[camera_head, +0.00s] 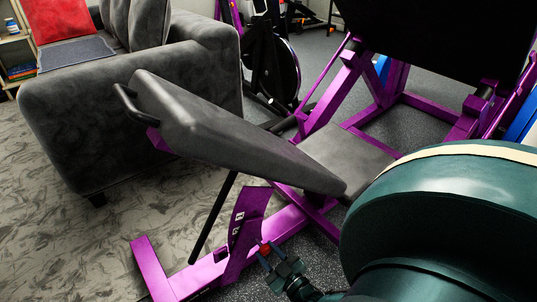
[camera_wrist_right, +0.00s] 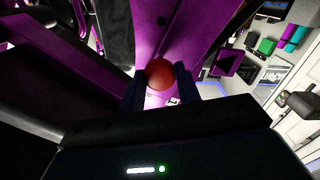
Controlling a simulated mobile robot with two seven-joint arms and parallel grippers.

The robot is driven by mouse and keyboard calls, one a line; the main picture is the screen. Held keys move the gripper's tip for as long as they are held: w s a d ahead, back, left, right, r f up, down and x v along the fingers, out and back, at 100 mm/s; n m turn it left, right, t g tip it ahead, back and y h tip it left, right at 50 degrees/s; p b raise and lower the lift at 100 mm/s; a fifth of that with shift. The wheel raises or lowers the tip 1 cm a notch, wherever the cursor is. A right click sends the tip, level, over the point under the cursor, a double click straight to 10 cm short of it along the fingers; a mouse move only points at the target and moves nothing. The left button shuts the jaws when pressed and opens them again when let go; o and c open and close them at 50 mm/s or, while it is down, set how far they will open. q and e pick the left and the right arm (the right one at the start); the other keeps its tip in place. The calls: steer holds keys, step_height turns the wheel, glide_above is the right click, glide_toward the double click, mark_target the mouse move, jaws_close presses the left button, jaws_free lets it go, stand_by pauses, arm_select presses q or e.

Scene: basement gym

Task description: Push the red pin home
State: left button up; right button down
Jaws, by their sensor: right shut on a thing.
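The red pin (camera_head: 264,250) shows as a small red spot beside the purple upright plate (camera_head: 244,225) of the gym machine. In the right wrist view its round red knob (camera_wrist_right: 160,74) sits between the two dark fingers of my right gripper (camera_wrist_right: 160,84). My right gripper (camera_head: 270,254) is shut on the pin, close to the machine's purple frame. The pin's shaft is hidden, so I cannot tell how deep it sits. My left gripper is not in view.
The machine's grey padded backrest (camera_head: 240,140) slopes above the plate, with a grey seat (camera_head: 345,158) to its right. A purple floor beam (camera_head: 200,277) runs beneath. A grey sofa (camera_head: 130,100) stands at the back left. The patterned carpet (camera_head: 60,200) at left is clear.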

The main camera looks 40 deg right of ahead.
steer(key=shift+w, duration=0.1)
steer(key=shift+w+d, duration=0.15)
steer(key=shift+w, duration=1)
steer(key=c, duration=1)
jaws_free()
steer(key=shift+s, duration=0.1)
